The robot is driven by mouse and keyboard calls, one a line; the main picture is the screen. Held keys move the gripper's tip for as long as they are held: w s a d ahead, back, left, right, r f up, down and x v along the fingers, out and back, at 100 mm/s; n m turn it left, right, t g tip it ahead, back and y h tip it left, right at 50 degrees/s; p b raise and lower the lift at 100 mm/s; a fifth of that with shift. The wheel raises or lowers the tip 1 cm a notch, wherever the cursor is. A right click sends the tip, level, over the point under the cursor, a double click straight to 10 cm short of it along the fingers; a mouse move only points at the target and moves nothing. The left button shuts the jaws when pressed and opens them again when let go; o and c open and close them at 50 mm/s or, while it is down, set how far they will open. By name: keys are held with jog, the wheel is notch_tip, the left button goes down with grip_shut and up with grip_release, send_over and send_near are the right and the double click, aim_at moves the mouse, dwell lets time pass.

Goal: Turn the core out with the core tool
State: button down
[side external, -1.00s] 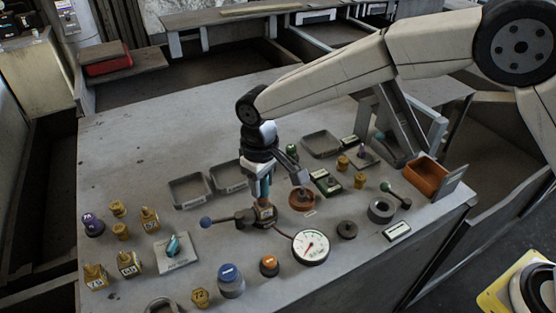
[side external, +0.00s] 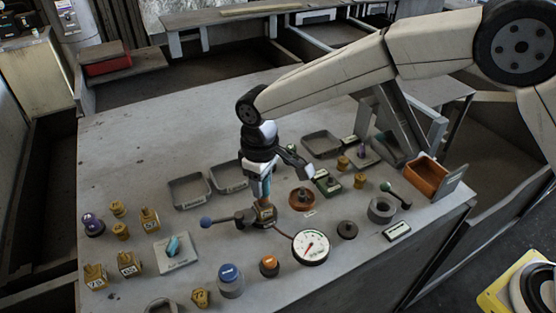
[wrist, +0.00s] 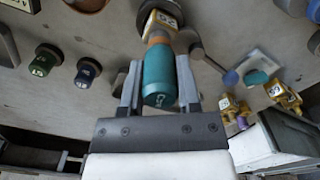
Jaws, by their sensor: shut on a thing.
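My gripper (side external: 262,180) is shut on the teal handle of the core tool (side external: 264,190), which stands about upright. In the wrist view the handle (wrist: 158,75) lies between the two fingers, with an orange-brown section beyond it. The tool's lower end meets a small brass block (side external: 265,214) with a pale label, which also shows in the wrist view (wrist: 160,20). Whether the tip is seated in the block is hidden, and I cannot see the core itself.
A lever with a blue ball (side external: 206,222) extends left of the block. A round gauge (side external: 311,247) stands close in front, and an orange dish (side external: 302,198) to the right. Grey trays (side external: 189,191) lie behind. Brass blocks (side external: 128,264) stand at left.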

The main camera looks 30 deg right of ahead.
jog(key=shift+r, duration=3.45)
jog(key=shift+w+d, duration=0.1)
